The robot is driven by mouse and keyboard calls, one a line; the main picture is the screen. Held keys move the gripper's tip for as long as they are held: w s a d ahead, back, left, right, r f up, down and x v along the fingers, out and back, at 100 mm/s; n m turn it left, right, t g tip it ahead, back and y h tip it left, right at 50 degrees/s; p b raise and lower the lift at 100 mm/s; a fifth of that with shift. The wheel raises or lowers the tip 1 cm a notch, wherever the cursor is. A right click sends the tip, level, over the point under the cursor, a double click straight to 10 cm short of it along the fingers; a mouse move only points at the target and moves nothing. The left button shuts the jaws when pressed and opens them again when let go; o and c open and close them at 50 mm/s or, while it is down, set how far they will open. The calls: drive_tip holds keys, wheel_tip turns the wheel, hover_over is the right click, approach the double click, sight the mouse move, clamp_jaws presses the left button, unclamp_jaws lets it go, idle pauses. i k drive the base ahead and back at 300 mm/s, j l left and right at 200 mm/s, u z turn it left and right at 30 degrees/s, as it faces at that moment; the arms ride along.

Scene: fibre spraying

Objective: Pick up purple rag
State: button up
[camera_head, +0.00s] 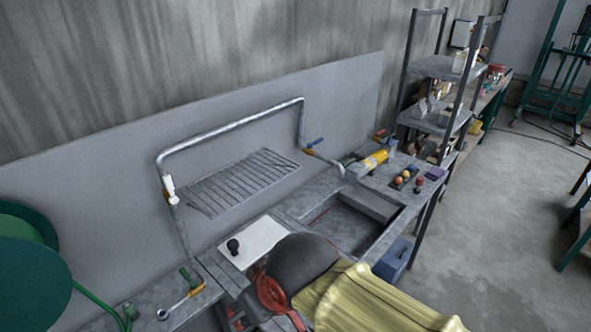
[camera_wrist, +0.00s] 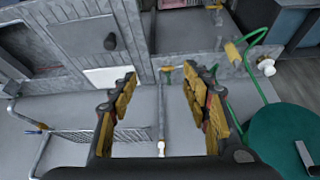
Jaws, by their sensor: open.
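A small folded purple item, likely the purple rag (camera_head: 435,173), lies near the right end of the grey counter in the head view, close to the outer edge. I do not make it out in the wrist view. My gripper (camera_wrist: 160,78) is open and empty in the wrist view, with its two yellow-padded fingers spread wide above the counter. A white board and the wire rack show near the fingers, well away from the rag.
A sink basin (camera_head: 345,228), a pipe frame (camera_head: 230,128) and a green reel (camera_head: 30,265) lie further left. A shelf rack (camera_head: 440,68) stands behind.

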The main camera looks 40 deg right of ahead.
sight(435, 172)
drive_tip(key=j+z, duration=0.1)
drive_tip(key=z, duration=2.25)
